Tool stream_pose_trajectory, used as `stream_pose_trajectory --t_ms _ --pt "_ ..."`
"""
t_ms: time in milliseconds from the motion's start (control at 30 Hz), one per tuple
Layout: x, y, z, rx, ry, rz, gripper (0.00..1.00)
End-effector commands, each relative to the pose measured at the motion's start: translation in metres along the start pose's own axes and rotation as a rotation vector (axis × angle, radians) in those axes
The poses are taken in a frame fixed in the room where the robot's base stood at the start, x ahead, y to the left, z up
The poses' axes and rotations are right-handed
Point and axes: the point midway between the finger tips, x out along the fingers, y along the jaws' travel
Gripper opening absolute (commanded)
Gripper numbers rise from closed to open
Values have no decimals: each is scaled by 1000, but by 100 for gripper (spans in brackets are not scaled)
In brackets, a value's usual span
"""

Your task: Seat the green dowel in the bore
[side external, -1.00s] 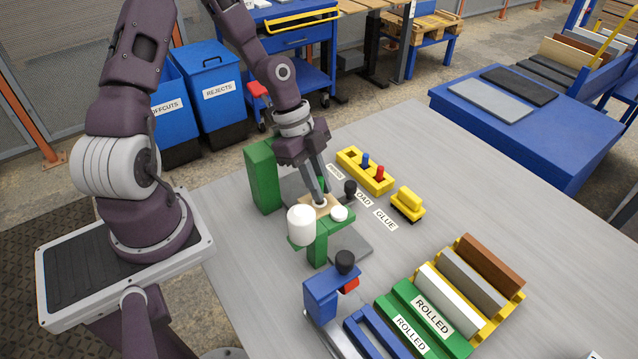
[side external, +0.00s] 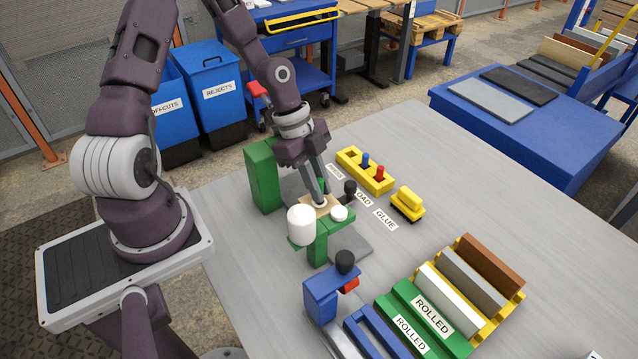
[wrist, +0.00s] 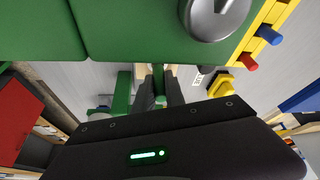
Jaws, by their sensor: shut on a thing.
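My gripper (side external: 320,196) points down at the tan board (side external: 309,210) on the green fixture (side external: 317,248). It is shut on the green dowel (wrist: 158,76), which shows between the two dark fingers in the wrist view. In the side view only a sliver of green shows beside the fingers. A pale ring (side external: 319,205) lies on the board right at the fingertips; the bore itself is hidden there. I cannot tell whether the dowel's lower end is inside it.
A white cylinder (side external: 301,225) and a white round cap (side external: 339,213) stand close by the board. A black knob (side external: 350,188) is just right of the fingers. The yellow rack (side external: 378,186) holds a blue and a red peg. A tall green block (side external: 262,176) stands behind left.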

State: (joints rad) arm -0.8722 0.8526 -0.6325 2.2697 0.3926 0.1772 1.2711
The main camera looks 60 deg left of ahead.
Motion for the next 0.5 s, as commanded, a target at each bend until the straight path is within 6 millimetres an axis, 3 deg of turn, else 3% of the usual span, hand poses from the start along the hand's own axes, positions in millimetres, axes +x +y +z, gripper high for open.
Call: stream_pose_trajectory --t_ms 500 --pt "12 0 5 1 0 1 0"
